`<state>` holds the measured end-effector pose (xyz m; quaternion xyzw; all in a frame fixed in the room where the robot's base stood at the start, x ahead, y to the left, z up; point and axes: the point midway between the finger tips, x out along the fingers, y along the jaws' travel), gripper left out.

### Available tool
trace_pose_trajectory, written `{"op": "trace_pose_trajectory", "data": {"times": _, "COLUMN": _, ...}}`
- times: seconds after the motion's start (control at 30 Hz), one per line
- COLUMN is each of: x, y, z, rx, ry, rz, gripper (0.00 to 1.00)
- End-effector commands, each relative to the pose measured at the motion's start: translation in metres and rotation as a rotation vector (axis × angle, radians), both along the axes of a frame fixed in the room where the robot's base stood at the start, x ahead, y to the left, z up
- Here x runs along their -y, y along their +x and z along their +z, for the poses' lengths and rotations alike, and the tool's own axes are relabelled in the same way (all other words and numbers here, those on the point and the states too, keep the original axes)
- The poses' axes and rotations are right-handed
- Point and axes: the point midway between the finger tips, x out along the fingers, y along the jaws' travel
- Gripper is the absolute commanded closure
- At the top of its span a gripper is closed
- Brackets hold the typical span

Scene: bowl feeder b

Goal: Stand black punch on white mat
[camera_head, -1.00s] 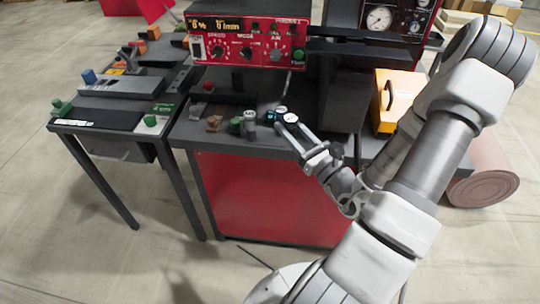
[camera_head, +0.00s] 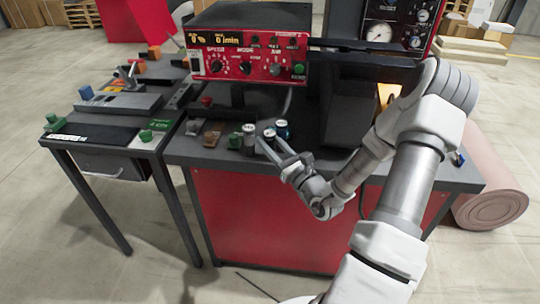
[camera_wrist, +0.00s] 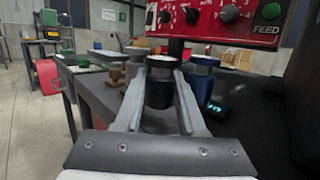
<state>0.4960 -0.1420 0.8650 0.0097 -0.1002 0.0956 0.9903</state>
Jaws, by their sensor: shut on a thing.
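The black punch (camera_wrist: 159,90) is a short black cylinder with a silver top, upright between my two fingers in the wrist view. My gripper (camera_wrist: 159,98) is shut on it, one finger on each side. In the head view my gripper (camera_head: 268,144) is over the front part of the red bench's dark top, with the punch's pale top (camera_head: 269,133) at its fingertips. Whether the punch's base touches the bench cannot be told. I cannot clearly make out a white mat in either view.
A red control box (camera_head: 250,55) is behind. A side table (camera_head: 100,135) stands left.

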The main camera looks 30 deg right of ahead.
Motion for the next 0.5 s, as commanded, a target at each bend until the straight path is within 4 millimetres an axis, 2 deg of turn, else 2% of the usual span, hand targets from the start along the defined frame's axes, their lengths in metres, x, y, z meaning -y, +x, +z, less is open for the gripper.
{"op": "trace_pose_trajectory", "data": {"times": 0.27, "x": 0.0, "y": 0.0, "z": -0.037, "rx": 0.002, "ry": 0.003, "rz": -0.002, "gripper": 1.0}}
{"op": "trace_pose_trajectory", "data": {"times": 0.5, "x": 0.0, "y": 0.0, "z": -0.039, "rx": 0.0, "ry": -0.001, "rz": -0.001, "gripper": 1.0}}
